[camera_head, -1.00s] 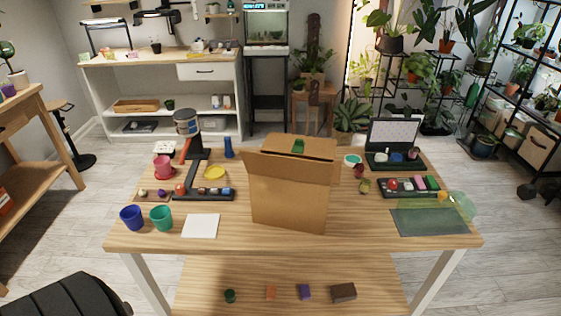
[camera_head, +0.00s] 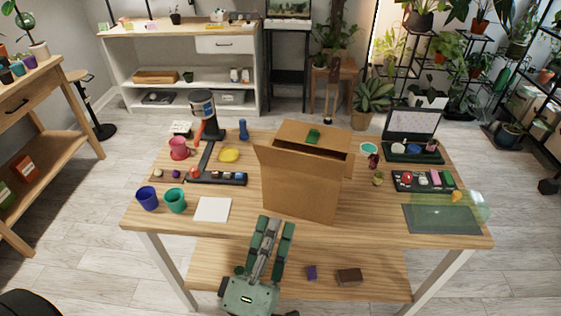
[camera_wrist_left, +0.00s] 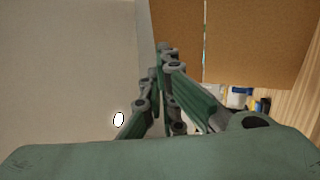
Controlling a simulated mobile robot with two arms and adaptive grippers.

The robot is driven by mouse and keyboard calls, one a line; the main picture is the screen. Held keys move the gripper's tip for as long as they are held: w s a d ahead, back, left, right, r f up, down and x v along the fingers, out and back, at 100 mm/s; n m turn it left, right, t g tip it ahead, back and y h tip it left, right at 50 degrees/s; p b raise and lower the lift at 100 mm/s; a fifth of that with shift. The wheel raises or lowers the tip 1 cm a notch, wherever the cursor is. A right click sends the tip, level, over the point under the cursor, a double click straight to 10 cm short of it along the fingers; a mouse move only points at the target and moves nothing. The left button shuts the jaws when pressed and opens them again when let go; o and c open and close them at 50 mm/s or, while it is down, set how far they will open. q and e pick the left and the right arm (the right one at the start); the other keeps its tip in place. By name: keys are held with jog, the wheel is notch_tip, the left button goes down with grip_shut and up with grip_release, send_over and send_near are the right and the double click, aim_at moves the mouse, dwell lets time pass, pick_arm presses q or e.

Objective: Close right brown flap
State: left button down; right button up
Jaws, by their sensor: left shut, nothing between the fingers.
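A brown cardboard box (camera_head: 299,187) stands upright on the wooden table. I cannot tell for sure which flap is the right one. My left gripper (camera_head: 277,224) is at the table's front edge, in front of the box, its fingers pointing towards it. It is shut and empty. In the left wrist view the fingers (camera_wrist_left: 165,52) show before brown cardboard panels (camera_wrist_left: 256,45). Contact with the box cannot be told.
A white sheet (camera_head: 212,209), a blue cup (camera_head: 147,198) and a teal cup (camera_head: 176,200) lie left of the box. A dark green mat (camera_head: 440,219) and a tray of small items (camera_head: 424,181) are at the right. A lower shelf (camera_head: 375,287) runs under the table.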

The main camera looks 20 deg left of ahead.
aim_at(296, 155)
pick_arm(q)
jog(key=p+x, duration=0.4)
jog(key=x, duration=0.9)
jog(key=shift+r+p, duration=0.15)
jog(key=shift+p, duration=0.25)
jog(key=shift+w, duration=0.45)
jog(key=shift+r, duration=0.1)
